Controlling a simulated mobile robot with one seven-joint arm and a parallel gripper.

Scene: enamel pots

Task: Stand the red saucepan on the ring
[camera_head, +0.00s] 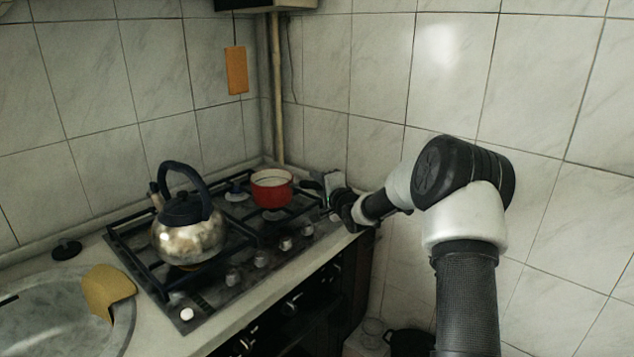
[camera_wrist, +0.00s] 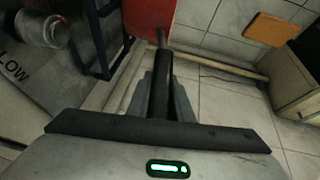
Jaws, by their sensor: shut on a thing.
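The red saucepan (camera_head: 271,190), with a pale rim and inside, is upright over the right part of the black hob grate (camera_head: 222,250). Whether it touches the bars or hangs just above them, I cannot tell. My gripper (camera_head: 318,185) comes from the right and is shut on the pan's dark handle. In the wrist view the handle (camera_wrist: 161,95) runs between the fingers of my gripper (camera_wrist: 162,80), and the red pan wall (camera_wrist: 149,15) shows at the top. The burner ring under the pan is mostly hidden.
A steel kettle (camera_head: 188,228) with a dark handle stands on the left of the hob. A free burner (camera_head: 236,191) lies behind, between kettle and pan. A sink (camera_head: 70,318) with a yellow cloth (camera_head: 107,290) is at lower left. Tiled walls close off the back and right.

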